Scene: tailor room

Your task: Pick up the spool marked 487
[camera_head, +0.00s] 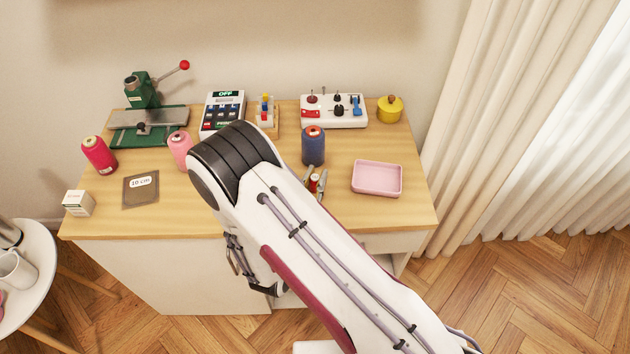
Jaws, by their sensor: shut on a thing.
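My gripper (315,181) shows only in part in the head view, low over the middle of the table. Its grey fingers are closed on a small red thing with a pale top, seemingly a small red spool (314,184). I cannot tell whether it touches the table. A large blue spool (313,147) stands upright just behind it. A pink spool (180,151) stands left of my arm, and a red spool (99,156) stands farther left. The number 487 cannot be read on any spool from here.
A pink tray (377,193) lies empty at right. A white panel with knobs (334,124), yellow pot (390,109), keypad box (222,112) and green press (143,92) line the back. A "10 cm" card (141,190) and small white box (78,203) lie at left.

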